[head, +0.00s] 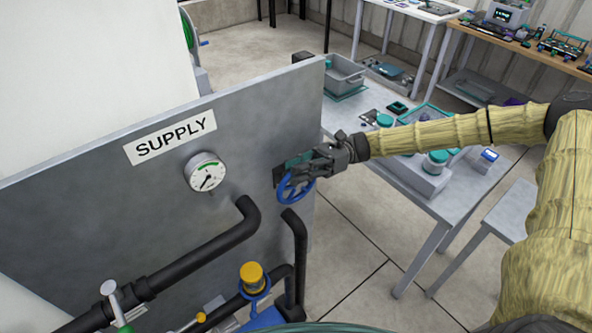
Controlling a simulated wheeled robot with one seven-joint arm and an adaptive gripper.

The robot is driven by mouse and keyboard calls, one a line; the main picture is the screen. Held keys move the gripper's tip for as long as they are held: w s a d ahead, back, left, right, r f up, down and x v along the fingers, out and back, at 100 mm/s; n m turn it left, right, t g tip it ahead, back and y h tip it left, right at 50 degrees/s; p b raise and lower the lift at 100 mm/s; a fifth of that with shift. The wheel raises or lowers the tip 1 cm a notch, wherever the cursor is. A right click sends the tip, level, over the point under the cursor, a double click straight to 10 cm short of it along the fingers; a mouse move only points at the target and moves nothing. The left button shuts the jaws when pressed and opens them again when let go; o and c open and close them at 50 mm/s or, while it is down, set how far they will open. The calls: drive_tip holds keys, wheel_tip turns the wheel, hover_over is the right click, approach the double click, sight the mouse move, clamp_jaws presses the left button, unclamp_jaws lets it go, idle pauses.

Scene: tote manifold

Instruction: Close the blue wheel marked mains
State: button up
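A blue wheel (284,196) stands at the right part of the grey panel (100,200), above the upright end of a black pipe. My gripper (301,176) reaches in from the right, and its fingers overlap the wheel's upper rim. The fingers and wheel are too small and overlapped to tell whether the rim is gripped or only touched. A dark plate (280,174) sits on the panel behind them, partly hidden by my gripper. I can read no "mains" mark on or near the wheel.
A SUPPLY sign (170,137) and a round gauge (206,172) are left of the wheel. Black pipes (190,262) and a yellow-capped fitting (252,277) are below. A grey table (458,205) with containers stands behind my arm. Bare floor shows between panel and table.

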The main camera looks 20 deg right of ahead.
drive_tip(key=o, duration=0.4)
drive_tip(key=shift+d+r, duration=0.15)
drive_tip(key=shift+c, duration=0.2)
drive_tip(key=v, duration=1.2)
